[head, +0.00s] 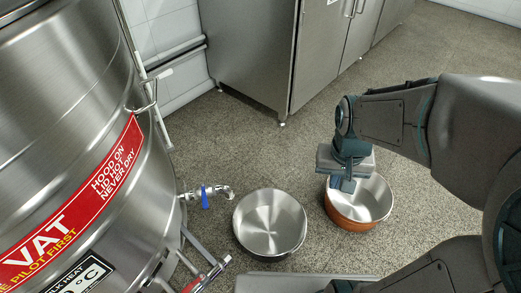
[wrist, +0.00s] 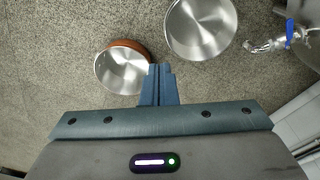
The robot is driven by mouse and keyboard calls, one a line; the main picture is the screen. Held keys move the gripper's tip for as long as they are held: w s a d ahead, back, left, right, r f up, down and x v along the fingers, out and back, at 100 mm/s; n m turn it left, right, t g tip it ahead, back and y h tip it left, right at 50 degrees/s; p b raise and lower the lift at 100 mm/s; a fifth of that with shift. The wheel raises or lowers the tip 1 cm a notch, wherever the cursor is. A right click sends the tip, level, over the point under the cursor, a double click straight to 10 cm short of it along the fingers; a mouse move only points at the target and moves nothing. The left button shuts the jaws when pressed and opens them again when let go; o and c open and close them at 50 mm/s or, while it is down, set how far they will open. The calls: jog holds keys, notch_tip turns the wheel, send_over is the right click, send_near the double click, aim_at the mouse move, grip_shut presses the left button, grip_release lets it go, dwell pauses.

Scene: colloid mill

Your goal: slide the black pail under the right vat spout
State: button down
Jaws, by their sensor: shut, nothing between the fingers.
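A round pail with a shiny steel inside (head: 270,222) stands on the floor; the little of its outer wall that shows looks dark. It also shows at the top of the wrist view (wrist: 200,28). The spout (head: 222,191), with a blue valve handle, sticks out from the steel vat (head: 70,150); its mouth is just left of and behind this pail's rim. The spout also shows in the wrist view (wrist: 262,47). My gripper (head: 345,186) is shut and empty, over the copper-coloured pail; its fingers (wrist: 160,70) appear beside that pail's rim in the wrist view.
The copper-coloured pail (head: 354,218) stands to the right of the other pail, with a narrow floor gap between. Steel cabinets (head: 245,50) stand behind. The vat's leg and pipes are at left. The speckled floor (head: 440,60) is clear at the back right.

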jog(key=w+d+f+m, duration=0.1)
jog(key=w+f+m, duration=0.3)
jog(key=w+f, duration=0.65)
jog(key=m+t+y+b, duration=0.4)
jog(key=m+y+b, duration=0.45)
jog(key=m, duration=1.05)
send_near(247, 214)
jog(key=shift+h, duration=0.25)
notch_tip(247, 214, down, 5)
jog(key=shift+a+r, duration=0.1)
jog(key=shift+a, duration=0.1)
jog(key=shift+w+a+r+b, duration=0.1)
jog(key=shift+w+a+b, duration=0.15)
jog(key=shift+w+a, duration=0.25)
jog(key=shift+w+a+r+b, duration=0.1)
jog(key=shift+w+a+b, duration=0.2)
jog(key=shift+a, duration=0.4)
jog(key=shift+w+a, duration=0.4)
jog(key=shift+a, duration=0.05)
jog(key=shift+r, duration=0.15)
